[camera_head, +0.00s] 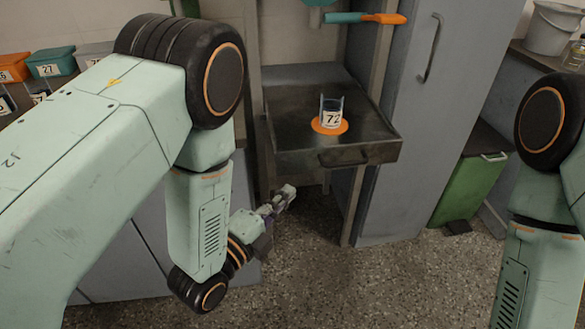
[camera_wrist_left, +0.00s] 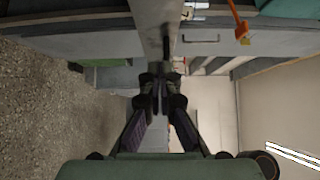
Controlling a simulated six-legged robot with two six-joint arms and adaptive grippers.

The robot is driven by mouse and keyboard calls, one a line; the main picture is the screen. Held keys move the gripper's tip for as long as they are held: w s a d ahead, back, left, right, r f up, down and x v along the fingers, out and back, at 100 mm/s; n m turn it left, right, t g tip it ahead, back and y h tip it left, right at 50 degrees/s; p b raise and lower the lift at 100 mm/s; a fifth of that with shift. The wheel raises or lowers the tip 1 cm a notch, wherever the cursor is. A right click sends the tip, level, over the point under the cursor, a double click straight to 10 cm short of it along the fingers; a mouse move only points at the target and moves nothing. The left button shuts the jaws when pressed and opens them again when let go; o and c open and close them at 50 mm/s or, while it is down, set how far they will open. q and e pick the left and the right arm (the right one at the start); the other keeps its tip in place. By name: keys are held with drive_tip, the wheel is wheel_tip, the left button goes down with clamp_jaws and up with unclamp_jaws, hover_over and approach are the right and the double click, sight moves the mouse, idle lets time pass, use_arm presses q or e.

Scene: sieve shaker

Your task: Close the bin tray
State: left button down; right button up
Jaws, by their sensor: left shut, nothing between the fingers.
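The bin tray (camera_head: 290,133) is a dark, worn metal drawer in the middle of the head view. It sticks out from its frame toward me, with a handle (camera_head: 345,157) on its front face. My right gripper is outside the frames.
A tall grey cabinet (camera_head: 412,130) stands right of the tray. A green bin (camera_head: 470,185) is beyond it. A metal post (camera_head: 353,205) stands beneath the tray's right side. Orange and teal boxes (camera_head: 52,62) line the left shelf. The speckled floor (camera_head: 400,285) in front is clear.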

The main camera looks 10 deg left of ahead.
sight(287, 149)
use_arm(q)
drive_tip(key=w, duration=0.2)
drive_tip(key=w+b, duration=0.1)
drive_tip(key=w, duration=0.1)
drive_tip(key=w+d, duration=0.1)
drive_tip(key=w, duration=0.1)
drive_tip(key=shift+w+f+b, duration=0.1)
drive_tip(key=shift+w+b, duration=0.2)
drive_tip(key=shift+w, duration=0.6)
drive_tip(key=shift+a, duration=0.1)
drive_tip(key=w+b, duration=0.1)
drive_tip(key=w, duration=0.1)
drive_tip(key=w+a+b, duration=0.1)
drive_tip(key=w, duration=0.2)
drive_tip(key=w+a+b, duration=0.1)
drive_tip(key=w, duration=0.1)
drive_tip(key=shift+w+a, duration=0.2)
drive_tip(key=shift+a, duration=0.05)
drive_tip(key=shift+w, duration=0.25)
drive_tip(key=shift+s, duration=0.1)
